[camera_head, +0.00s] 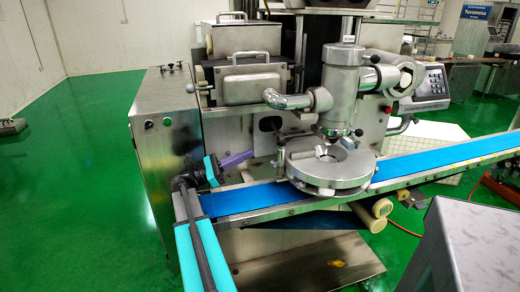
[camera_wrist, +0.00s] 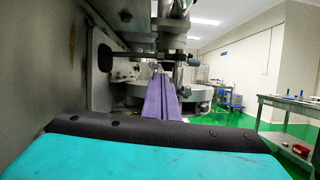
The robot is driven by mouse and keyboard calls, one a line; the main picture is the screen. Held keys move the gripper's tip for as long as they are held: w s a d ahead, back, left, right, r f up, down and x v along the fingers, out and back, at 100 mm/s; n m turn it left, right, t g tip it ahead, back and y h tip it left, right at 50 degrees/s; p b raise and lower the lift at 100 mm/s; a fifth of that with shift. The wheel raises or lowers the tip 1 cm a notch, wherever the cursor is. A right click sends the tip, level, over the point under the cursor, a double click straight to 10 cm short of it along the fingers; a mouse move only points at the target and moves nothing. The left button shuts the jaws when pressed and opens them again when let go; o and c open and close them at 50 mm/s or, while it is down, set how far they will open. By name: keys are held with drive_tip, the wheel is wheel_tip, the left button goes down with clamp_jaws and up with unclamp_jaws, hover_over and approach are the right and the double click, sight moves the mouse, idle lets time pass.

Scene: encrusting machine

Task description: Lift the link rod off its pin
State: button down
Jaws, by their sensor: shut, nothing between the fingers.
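My gripper (camera_head: 251,154) has long purple fingers, pressed together and empty. It reaches right from the cabinet side, above the blue belt, with its tips left of the round steel disc unit (camera_head: 335,178). In the wrist view the shut fingers (camera_wrist: 161,76) point straight ahead towards this disc unit (camera_wrist: 198,97). A thin upright post with a dark top (camera_head: 281,148) stands at the disc unit's left edge, a short way beyond the tips. I cannot clearly pick out the link rod or its pin; small parts near the post are too small to tell.
A steel cabinet (camera_head: 165,120) stands close on the left. The blue belt (camera_head: 245,200) runs beneath the gripper and past the disc unit. A steel cylinder head (camera_head: 341,85) hangs over the disc. In the wrist view, machine parts (camera_wrist: 150,55) sit above the fingers; open floor lies right.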

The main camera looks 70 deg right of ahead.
drive_tip(key=x, duration=0.9)
drive_tip(key=shift+s+d+r+p, duration=0.15)
drive_tip(key=shift+s+d+p, duration=0.1)
drive_tip(key=shift+p, duration=0.2)
